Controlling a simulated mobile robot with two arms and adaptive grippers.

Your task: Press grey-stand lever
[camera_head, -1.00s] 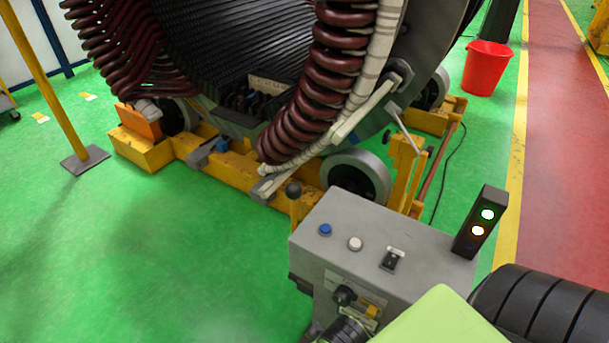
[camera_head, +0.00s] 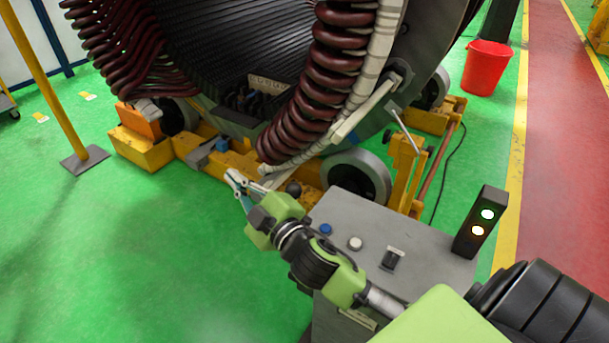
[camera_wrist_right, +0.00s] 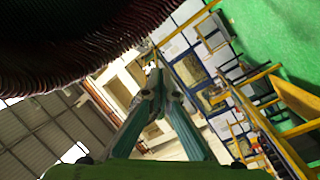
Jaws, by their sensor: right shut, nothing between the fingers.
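The grey stand (camera_head: 375,225) is a box at the lower centre of the head view, with a blue button (camera_head: 325,229), a white button (camera_head: 355,243) and a black rocker switch (camera_head: 391,259) on top. A lever with a black ball knob (camera_head: 293,188) shows at its far left corner, its shaft mostly hidden behind my right gripper. My right gripper (camera_head: 236,178) is shut and empty, its tips left of the knob and pointing toward the machine. Its closed fingers show in the right wrist view (camera_wrist_right: 151,78). I cannot tell if it touches the lever. My left gripper is not in view.
The large stator with dark red coils (camera_head: 322,85) stands on a yellow wheeled frame (camera_head: 150,150) just beyond. A signal light (camera_head: 480,224) rises from the stand's right side. A red bucket (camera_head: 487,68) stands at the back right. Green floor (camera_head: 130,250) is clear at left.

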